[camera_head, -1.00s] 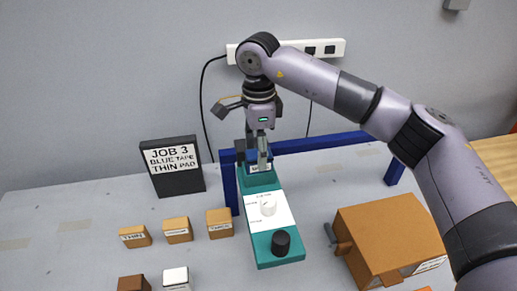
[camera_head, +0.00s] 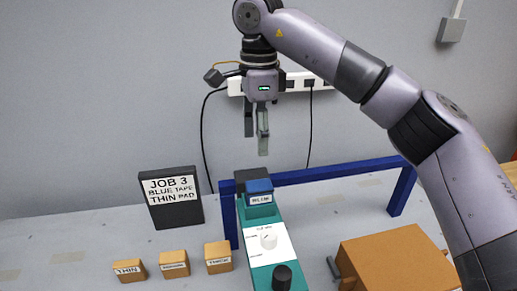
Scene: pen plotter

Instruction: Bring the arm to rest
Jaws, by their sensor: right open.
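My right gripper (camera_head: 257,138) hangs pointing down in front of the wall, in the upper middle of the head view. Its jaws are open with nothing between them. It is above and apart from a blue block labelled BLUE (camera_head: 259,191), which sits at the far end of a teal device (camera_head: 248,233). My right arm (camera_head: 400,105) reaches in from the right, bent at the top. My left gripper is not in view.
A blue frame (camera_head: 330,173) spans behind the device. A black sign reading JOB 3, BLUE TAPE, THIN PAD (camera_head: 171,196) stands at left. Small labelled orange blocks (camera_head: 174,264) line the front left. A brown box (camera_head: 392,262) is at right. A power strip (camera_head: 303,82) is on the wall.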

